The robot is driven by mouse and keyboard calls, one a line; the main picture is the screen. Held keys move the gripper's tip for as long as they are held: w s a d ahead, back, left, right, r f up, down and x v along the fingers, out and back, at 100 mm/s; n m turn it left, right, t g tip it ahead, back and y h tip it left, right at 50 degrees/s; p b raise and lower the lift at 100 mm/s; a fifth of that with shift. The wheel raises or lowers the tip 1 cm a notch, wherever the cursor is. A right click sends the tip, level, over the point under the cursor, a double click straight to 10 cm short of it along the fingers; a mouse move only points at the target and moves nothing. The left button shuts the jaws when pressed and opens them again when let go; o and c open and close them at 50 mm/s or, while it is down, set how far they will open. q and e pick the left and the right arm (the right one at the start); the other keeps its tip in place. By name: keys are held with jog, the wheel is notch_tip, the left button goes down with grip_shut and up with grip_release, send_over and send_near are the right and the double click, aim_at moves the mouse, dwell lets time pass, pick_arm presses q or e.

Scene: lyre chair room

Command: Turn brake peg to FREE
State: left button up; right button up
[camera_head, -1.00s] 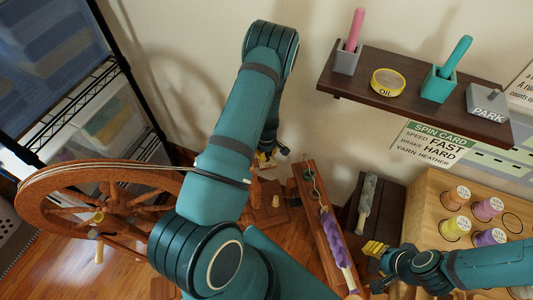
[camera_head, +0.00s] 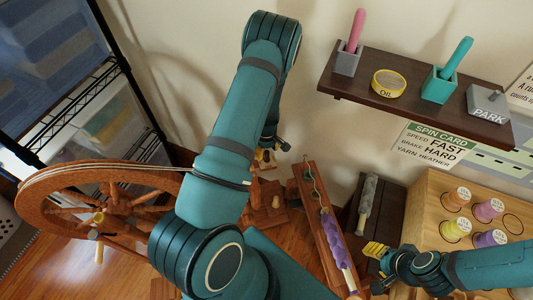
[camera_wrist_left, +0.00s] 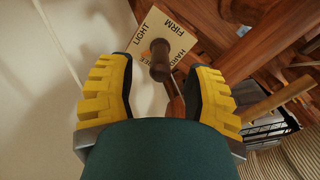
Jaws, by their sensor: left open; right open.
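In the left wrist view the brake peg (camera_wrist_left: 160,58) is a dark brown knob with a stem. Behind it is a cream dial plate (camera_wrist_left: 172,30) marked LIGHT, FIRM and HARD, with a fourth word partly hidden by the knob. My left gripper (camera_wrist_left: 165,75) has its yellow-padded fingers open, one on each side of the peg, with clear gaps. In the head view my left gripper (camera_head: 266,157) is by the wheel's upright, mostly hidden by my arm. My right gripper (camera_head: 374,262) is open beside the wooden rack, apart from the peg.
The spinning wheel (camera_head: 40,205) stands at left. The spin card (camera_head: 437,144) on the wall reads FAST, HARD and HEATHER. A dark shelf (camera_head: 350,88) holds an oil tin and other items. A wooden rack (camera_head: 427,205) with several spools is at right. A wire shelf (camera_head: 60,120) stands at left.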

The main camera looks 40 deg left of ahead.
aim_at(266, 151)
pick_arm(q)
notch_tip(266, 151, up, 9)
jog(key=shift+r, duration=0.2)
dwell(0.6)
